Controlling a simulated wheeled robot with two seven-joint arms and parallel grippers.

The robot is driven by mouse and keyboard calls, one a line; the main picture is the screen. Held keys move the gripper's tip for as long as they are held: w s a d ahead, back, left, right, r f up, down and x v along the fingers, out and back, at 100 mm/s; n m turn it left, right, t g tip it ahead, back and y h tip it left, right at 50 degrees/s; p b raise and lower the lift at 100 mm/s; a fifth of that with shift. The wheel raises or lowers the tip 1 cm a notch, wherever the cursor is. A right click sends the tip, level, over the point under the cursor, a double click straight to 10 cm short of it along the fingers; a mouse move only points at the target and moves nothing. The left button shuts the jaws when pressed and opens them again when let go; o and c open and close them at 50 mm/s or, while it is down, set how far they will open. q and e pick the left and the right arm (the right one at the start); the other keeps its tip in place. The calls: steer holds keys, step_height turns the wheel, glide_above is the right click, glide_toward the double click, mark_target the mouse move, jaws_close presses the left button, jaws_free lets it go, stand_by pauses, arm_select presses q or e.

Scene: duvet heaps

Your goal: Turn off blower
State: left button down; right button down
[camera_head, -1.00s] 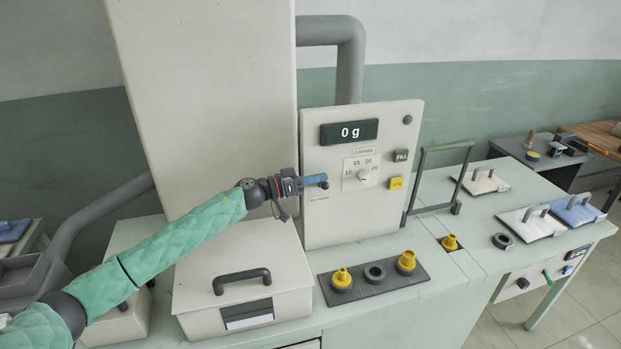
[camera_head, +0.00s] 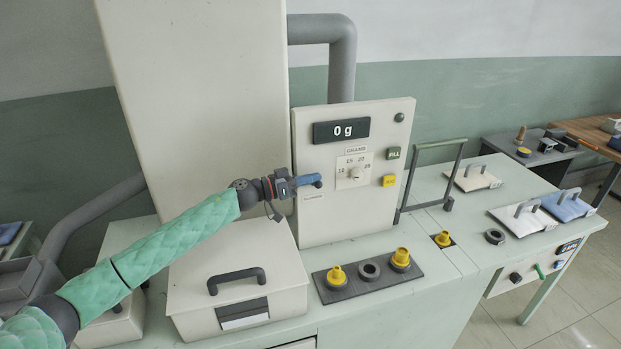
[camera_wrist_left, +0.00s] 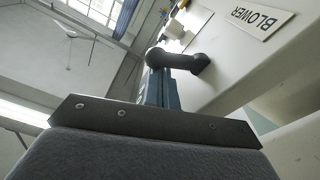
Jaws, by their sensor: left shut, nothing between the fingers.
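The control panel (camera_head: 330,225) is a pale upright box with a "0 g" display. A small "BLOWER" label (camera_wrist_left: 262,22) shows in the wrist view; in the head view it sits low on the panel's left side (camera_head: 313,196). A dark rounded lever or knob (camera_wrist_left: 185,62) stands out from the panel near that label. My left gripper (camera_head: 309,181), with blue fingers, is shut and empty in front of the panel, its tips at this dark piece. I cannot tell whether they touch. My right gripper is out of view.
Below stand a lidded box (camera_head: 190,285) with a handle and a dark tray (camera_head: 400,279) with yellow-topped pieces. A grey frame (camera_head: 460,170) stands right of the panel.

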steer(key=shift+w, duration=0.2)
arm_select(q)
steer(key=m, duration=0.2)
steer(key=s+f+m, duration=0.1)
steer(key=m, duration=0.1)
steer(key=shift+d+f, duration=0.15)
steer(key=shift+f, duration=0.05)
steer(key=shift+f+m, duration=0.15)
steer(key=shift+m, duration=0.35)
steer(key=shift+s+f+m+g+b, duration=0.1)
steer(key=shift+f+m+g+b, duration=0.05)
steer(key=shift+m+g+b, duration=0.3)
steer(key=m, duration=0.1)
steer(key=f+m, duration=0.1)
steer(key=shift+s+d+f+m, duration=0.1)
steer(key=shift+s+f+m, duration=0.1)
steer(key=shift+m, duration=0.15)
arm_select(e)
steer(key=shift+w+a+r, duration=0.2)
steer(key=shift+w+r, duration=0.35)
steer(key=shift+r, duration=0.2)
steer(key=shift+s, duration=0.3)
